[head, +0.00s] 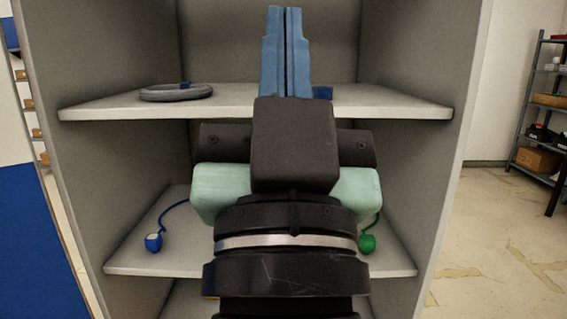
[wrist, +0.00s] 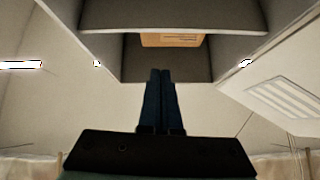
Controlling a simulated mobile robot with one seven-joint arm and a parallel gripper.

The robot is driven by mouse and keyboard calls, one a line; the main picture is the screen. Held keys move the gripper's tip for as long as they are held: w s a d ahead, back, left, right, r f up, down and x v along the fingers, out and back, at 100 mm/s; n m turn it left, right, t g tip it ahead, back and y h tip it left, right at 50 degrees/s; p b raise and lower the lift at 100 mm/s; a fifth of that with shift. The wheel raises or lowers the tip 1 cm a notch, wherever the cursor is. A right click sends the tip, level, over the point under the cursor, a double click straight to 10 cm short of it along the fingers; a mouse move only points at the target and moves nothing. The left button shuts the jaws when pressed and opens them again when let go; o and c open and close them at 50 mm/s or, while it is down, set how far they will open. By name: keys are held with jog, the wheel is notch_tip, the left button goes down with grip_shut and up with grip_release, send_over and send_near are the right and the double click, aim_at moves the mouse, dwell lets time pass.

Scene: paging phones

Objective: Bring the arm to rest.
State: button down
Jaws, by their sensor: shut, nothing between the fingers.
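My gripper (head: 285,12) points up in front of an open grey shelf unit (head: 60,60) in the head view. Its two blue fingers are shut against each other with nothing between them. In the wrist view the closed fingers (wrist: 161,74) point toward the upper part of the unit. My dark wrist and pale green housing hide the middle of the unit and part of its shelves.
A small blue object (head: 323,92) shows right of my fingers. On the lower shelf are corded balls, blue (head: 153,242) and green (head: 367,243). An orange-brown box (wrist: 172,40) sits high up.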

notch_tip(320, 180, up, 18)
jog(key=s+p, duration=0.2)
jog(key=p, duration=1.3)
jog(key=shift+f+n+t+p, duration=0.25)
jog(key=shift+n+t+p, duration=0.1)
jog(key=shift+n+t, duration=0.05)
jog(key=c, duration=1.5)
grip_release()
jog(key=shift+s, duration=0.1)
jog(key=shift+c, duration=0.2)
